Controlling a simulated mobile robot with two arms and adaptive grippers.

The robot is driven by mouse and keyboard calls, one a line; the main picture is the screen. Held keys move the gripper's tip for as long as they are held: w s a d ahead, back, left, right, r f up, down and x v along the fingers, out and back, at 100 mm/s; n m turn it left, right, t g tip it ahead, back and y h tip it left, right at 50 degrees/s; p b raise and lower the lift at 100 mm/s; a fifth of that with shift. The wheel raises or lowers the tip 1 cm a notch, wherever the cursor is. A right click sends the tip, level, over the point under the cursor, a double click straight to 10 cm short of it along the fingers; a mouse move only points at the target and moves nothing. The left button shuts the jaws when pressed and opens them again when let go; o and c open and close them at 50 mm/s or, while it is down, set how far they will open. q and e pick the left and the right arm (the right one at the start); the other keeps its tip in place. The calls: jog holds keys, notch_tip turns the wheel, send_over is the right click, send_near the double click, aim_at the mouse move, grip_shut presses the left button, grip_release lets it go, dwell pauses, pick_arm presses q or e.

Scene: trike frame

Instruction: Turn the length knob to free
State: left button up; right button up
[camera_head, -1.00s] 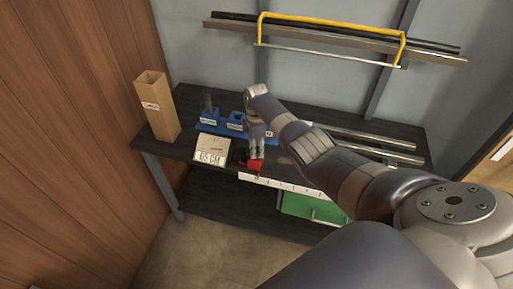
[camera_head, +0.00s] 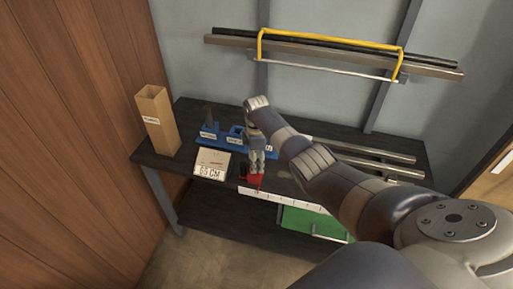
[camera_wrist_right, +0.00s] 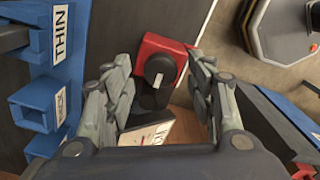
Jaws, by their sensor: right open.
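The length knob (camera_wrist_right: 159,70) is a round black knob with a white pointer mark, on a red block (camera_wrist_right: 152,45) in the right wrist view. In the head view the red block (camera_head: 252,180) sits at the front edge of the dark bench, by a white ruler strip. My right gripper (camera_wrist_right: 160,62) is open, with one finger on each side of the knob; I cannot tell whether they touch it. In the head view the right gripper (camera_head: 257,165) is over the red block and hides the knob. My left gripper is in neither view.
A "65 CM" card (camera_head: 211,165) stands left of the red block. A blue holder (camera_head: 215,138) with labelled slots is behind it. A cardboard box (camera_head: 157,120) stands at the bench's left end. Metal bars (camera_head: 365,150) lie at the right; a green panel (camera_head: 312,222) is below.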

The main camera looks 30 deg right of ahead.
notch_tip(320, 180, up, 11)
dwell(0.4)
dwell(0.4)
